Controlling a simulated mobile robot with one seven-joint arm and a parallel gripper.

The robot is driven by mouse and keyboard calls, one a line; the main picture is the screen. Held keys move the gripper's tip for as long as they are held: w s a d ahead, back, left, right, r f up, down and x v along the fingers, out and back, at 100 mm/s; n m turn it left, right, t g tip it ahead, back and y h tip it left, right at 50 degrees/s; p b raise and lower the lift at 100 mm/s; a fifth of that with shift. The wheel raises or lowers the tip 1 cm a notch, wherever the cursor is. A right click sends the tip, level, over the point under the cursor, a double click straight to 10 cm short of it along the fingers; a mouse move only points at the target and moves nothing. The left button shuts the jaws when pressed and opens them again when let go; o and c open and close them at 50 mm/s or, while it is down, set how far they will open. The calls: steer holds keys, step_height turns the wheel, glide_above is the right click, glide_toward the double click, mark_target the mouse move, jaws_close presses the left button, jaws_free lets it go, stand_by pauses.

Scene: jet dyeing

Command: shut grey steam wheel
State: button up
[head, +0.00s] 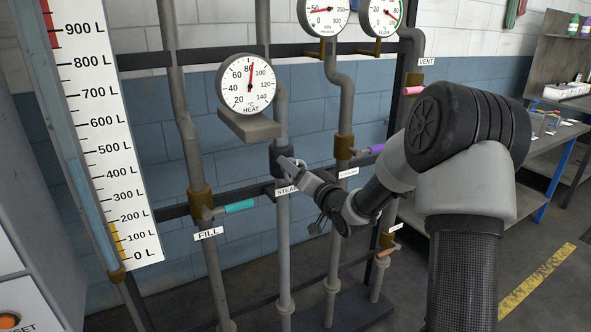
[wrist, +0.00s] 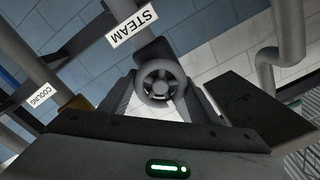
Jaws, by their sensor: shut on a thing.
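The grey steam wheel (wrist: 161,84) is a small spoked handwheel in the wrist view, just below the STEAM label (wrist: 131,25). My gripper (wrist: 162,106) has its two fingers on either side of the wheel and is shut on it. In the head view my gripper (head: 290,168) reaches the steam valve (head: 283,157) on the grey vertical pipe, above the STEAM label. There the wheel itself is mostly hidden by the gripper.
The HEAT gauge (head: 246,86) on its bracket is just above my gripper. The teal FILL handle (head: 239,207) is to the left, the purple handle (head: 376,148) to the right. A level scale (head: 95,130) stands at far left, and a bench (head: 535,142) at right.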

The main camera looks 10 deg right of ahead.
steer(key=shift+f, duration=0.1)
steer(key=o, duration=1)
steer(key=shift+o, duration=0.2)
steer(key=p+v, duration=0.1)
steer(key=v, duration=1.6)
steer(key=shift+s, duration=0.2)
